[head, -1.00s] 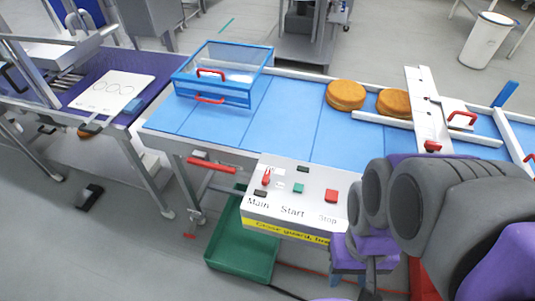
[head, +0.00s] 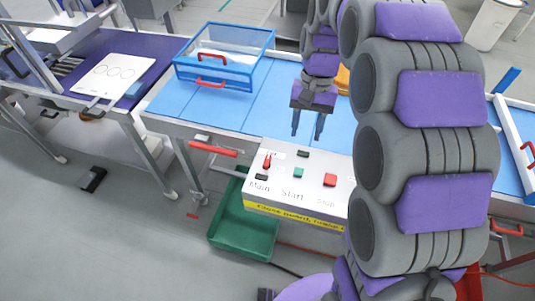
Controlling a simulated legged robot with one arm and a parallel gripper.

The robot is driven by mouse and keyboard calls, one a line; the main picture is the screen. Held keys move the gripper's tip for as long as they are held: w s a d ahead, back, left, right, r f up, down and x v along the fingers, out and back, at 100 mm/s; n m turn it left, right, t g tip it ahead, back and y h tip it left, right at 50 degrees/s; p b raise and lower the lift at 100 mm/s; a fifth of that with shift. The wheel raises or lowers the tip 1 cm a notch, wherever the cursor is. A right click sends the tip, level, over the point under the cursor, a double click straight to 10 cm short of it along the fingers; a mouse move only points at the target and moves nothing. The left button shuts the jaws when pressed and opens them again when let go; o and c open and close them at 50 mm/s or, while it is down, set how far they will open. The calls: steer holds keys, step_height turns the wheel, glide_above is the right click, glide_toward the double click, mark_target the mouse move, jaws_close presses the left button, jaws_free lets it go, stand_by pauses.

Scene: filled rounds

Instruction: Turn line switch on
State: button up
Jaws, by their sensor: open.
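The control panel (head: 290,206) is a pale box at the front edge of the blue line, with the labels Main, Start and Stop and a yellow strip along its front. A small red switch (head: 267,162) stands above the word Main. A green button (head: 298,173) is above Start and a red button (head: 330,180) above Stop. My gripper (head: 308,126) is open and empty, fingers pointing down. In the picture it is just beyond the panel's back edge, up and right of the red switch. Its height above the blue surface is hard to tell.
A clear blue-framed guard box (head: 222,58) with red handles sits on the blue line (head: 215,108). A green bin (head: 243,226) stands on the floor below the panel. A red handle (head: 213,149) sticks out left of the panel. My arm hides much of the line's right part.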

steer(key=w+a+f+p, duration=0.1)
steer(key=w+a+f, duration=0.2)
steer(key=w, duration=0.2)
steer(key=w+a+f+m+g+p, duration=0.1)
steer(key=w+a+f, duration=0.15)
steer(key=w, duration=0.25)
steer(key=w+a+f+p, duration=0.1)
steer(key=w+a+f, duration=0.25)
steer(key=w, duration=0.25)
steer(key=b, duration=0.9)
glide_toward(267, 159)
steer(key=b+x, duration=0.2)
steer(key=x, duration=0.7)
steer(key=shift+c, duration=0.3)
steer(key=shift+r, duration=0.1)
jaws_close()
